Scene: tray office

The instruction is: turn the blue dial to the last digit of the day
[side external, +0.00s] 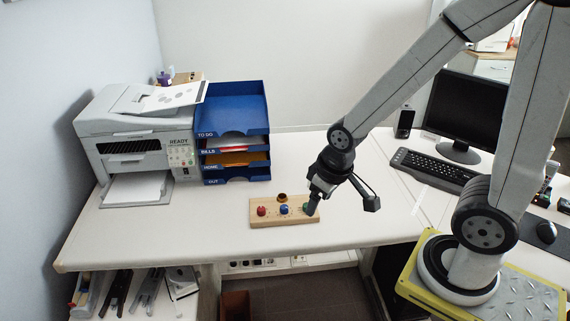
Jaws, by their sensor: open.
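A wooden board (272,221) lies on the white desk near its front edge. In the side external view it carries a red dial (262,211) on the left, the blue dial (284,210) in the middle and a green dial (306,208) on the right. My gripper (313,207) is open and low over the right end of the board, beside the green dial and partly hiding it. The blue dial is to the left of my gripper, apart from it. The digits around the dials are too small to read. No day or date is readable.
A dark, brownish round object (282,197) sits at the board's back edge. A blue letter tray stack (235,135) and a printer (140,140) stand at the back left. A keyboard (435,168) and monitor (465,110) are at the right. The desk left of the board is clear.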

